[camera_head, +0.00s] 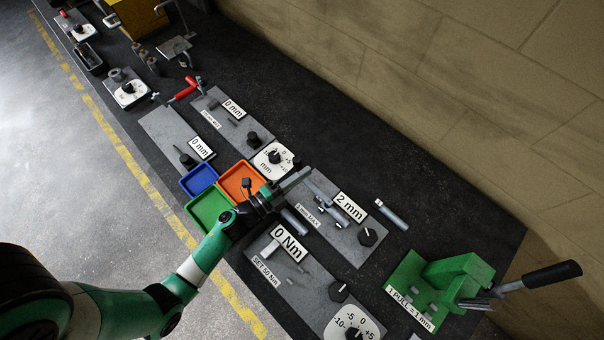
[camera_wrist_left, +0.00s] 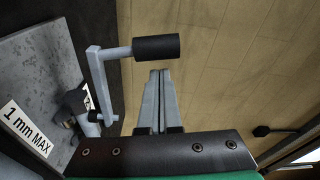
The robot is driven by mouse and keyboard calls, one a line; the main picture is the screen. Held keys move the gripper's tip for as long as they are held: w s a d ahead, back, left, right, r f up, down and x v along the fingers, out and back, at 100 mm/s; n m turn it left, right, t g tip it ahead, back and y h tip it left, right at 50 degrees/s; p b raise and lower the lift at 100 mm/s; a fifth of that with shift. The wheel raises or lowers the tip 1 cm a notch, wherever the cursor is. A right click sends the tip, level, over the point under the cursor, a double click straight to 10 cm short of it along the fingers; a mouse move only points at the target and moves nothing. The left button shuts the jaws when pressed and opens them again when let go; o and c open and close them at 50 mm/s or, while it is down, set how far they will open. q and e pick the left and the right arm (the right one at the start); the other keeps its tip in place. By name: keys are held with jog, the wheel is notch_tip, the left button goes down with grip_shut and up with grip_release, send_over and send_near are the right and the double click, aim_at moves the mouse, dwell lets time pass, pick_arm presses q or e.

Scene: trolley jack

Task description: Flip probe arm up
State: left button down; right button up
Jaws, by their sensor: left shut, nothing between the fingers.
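The probe arm (camera_wrist_left: 103,85) is a thin pale grey lever with a black cylindrical grip (camera_wrist_left: 155,47) sticking out sideways from one end. Its other end joins a pivot by the grey plate (camera_wrist_left: 40,75) labelled "1 mm MAX". In the head view the grey parts of this mechanism (camera_head: 325,208) lie on the plate with the "2 mm" display (camera_head: 348,206). My right gripper is not in view.
Blue, orange (camera_head: 241,182) and green (camera_head: 209,208) trays sit beside my left wrist. A "0 Nm" plate (camera_head: 290,280) lies in front. A green press (camera_head: 440,285) with a long black handle stands at right. A brick wall (camera_head: 450,90) runs behind the dark bench.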

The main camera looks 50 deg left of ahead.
pick_arm(q)
jog(key=shift+s+a+f, duration=0.1)
jog(key=shift+s+a, duration=0.05)
jog(key=shift+a, duration=0.4)
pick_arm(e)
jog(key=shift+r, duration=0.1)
